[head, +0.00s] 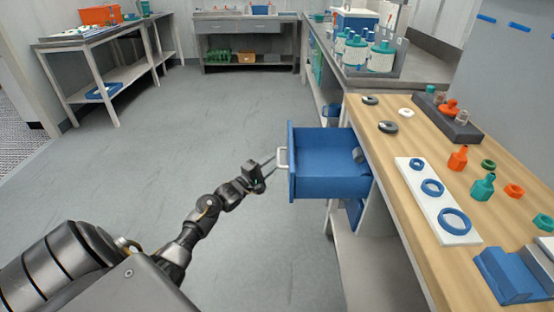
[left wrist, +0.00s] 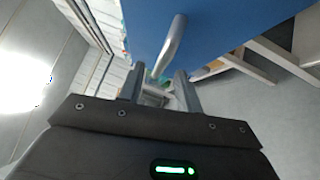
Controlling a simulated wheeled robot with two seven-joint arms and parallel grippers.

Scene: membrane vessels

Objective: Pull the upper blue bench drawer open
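The upper blue bench drawer (head: 330,185) stands pulled well out from the wooden-topped bench, its inside showing. Its pale handle (head: 283,160) is on the front panel, facing left; the handle also shows in the left wrist view (left wrist: 171,48), in front of the blue panel. My left gripper (head: 271,165) is at the left of the handle, fingertips close to it. In the left wrist view its two fingers (left wrist: 160,88) are apart, with the handle's near end seen between their tips; whether they touch it I cannot tell. My right gripper is not in view.
A small grey piece (head: 358,155) lies in the drawer. Another blue drawer (head: 354,212) is below it. The bench top (head: 405,215) holds a white board (head: 446,228) with blue rings, and orange and green fittings. The grey floor (head: 190,130) left of the drawer is clear.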

